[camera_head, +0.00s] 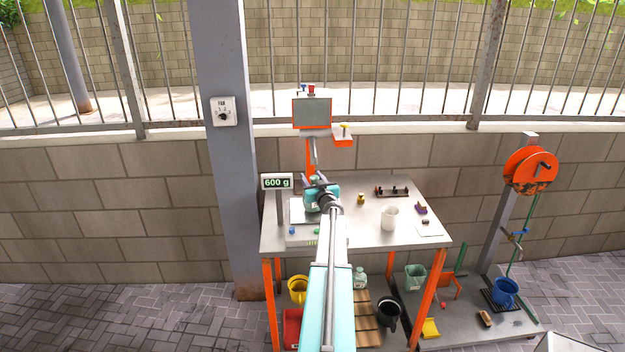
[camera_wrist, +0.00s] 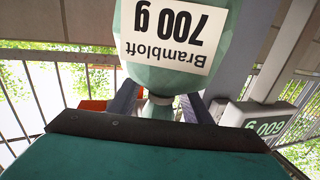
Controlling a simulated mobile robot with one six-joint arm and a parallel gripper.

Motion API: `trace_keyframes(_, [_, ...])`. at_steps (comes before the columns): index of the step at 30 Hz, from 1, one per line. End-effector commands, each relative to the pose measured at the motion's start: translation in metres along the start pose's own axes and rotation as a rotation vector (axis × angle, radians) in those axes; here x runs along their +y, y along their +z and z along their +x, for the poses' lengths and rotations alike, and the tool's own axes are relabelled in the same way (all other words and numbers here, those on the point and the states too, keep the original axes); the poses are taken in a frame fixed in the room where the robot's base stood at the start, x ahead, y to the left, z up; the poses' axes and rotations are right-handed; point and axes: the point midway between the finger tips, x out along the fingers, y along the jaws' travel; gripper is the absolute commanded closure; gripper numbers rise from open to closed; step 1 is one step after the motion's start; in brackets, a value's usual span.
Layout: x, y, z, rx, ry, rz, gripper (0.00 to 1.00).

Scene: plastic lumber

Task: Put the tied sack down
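The tied sack (camera_wrist: 165,45) is pale green, with a white label reading "Brambloft 700 g" that shows upside down in the wrist view. My gripper (camera_wrist: 160,108) has its two dark fingers on either side of the sack's narrow neck and looks shut on it. In the head view my gripper (camera_head: 315,183) is over the back left of the grey table (camera_head: 350,240), near the display (camera_head: 277,182) that reads 600 g. A bit of the sack (camera_head: 314,179) shows between the fingers; my arm hides most of it. I cannot tell whether its base touches anything.
A pale plate (camera_head: 301,212) lies beside the display post. A white cup (camera_head: 390,217), a small brass weight (camera_head: 361,198) and a dark rack (camera_head: 392,191) stand to the right.

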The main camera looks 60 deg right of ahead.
Motion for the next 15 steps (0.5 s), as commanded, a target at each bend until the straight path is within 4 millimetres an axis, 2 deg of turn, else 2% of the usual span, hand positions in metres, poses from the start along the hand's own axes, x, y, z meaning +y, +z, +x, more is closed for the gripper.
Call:
trace_keyframes(10, [0.0008,-0.0024,-0.0003,0.0,0.001,0.0,0.56])
trace_keyframes(15, [0.001,-0.0016,-0.0073,0.0,0.002,0.001,0.56])
